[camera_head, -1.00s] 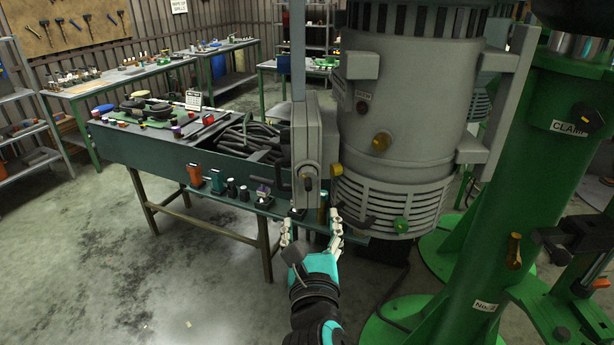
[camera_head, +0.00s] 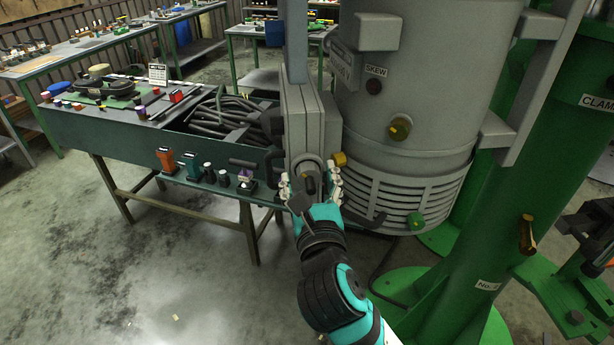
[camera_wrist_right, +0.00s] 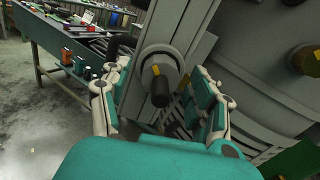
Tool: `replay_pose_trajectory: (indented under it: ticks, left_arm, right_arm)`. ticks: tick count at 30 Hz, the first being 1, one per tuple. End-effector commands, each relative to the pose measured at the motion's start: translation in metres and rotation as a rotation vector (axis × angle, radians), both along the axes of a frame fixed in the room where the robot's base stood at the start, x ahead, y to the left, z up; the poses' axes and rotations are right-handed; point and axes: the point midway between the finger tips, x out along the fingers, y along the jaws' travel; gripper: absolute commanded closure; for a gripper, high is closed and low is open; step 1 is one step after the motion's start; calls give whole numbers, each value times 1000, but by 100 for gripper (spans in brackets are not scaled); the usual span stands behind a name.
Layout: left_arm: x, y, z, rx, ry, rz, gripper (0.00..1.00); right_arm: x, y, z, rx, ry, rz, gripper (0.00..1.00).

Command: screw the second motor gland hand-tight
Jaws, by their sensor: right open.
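My right gripper (camera_head: 311,182) is open at the lower part of the grey box on the motor's side. The right wrist view shows its spread fingers (camera_wrist_right: 160,88) on either side of a dark, short cylindrical fitting (camera_wrist_right: 160,88) with a yellow mark, which looks like the gland. It stands out from a round grey boss (camera_wrist_right: 162,62) on the box. I see a gap between fitting and fingers on both sides. In the head view, the fitting is mostly hidden by the hand. The grey motor (camera_head: 420,90) stands behind and to the right. My left gripper is out of view.
A dark bench (camera_head: 110,137) at left holds black cable (camera_head: 220,120) and several small parts. A green column (camera_head: 470,240) stands at right. Bare floor (camera_head: 110,270) lies in front.

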Motion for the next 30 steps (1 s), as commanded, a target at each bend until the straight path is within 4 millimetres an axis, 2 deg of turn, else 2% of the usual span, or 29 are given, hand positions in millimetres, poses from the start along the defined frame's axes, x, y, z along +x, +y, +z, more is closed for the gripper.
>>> replay_pose_trajectory:
  ticks: [4,16,25,30]
  left_arm:
    - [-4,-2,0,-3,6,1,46]
    - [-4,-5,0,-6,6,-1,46]
    - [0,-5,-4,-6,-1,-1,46]
    - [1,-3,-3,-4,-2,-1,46]
  right_arm:
    - [0,0,0,0,0,0,41]
    - [0,0,0,0,0,-1,93]
    - [0,0,-1,130,17,0,94]
    - [0,0,0,131,16,0,94]
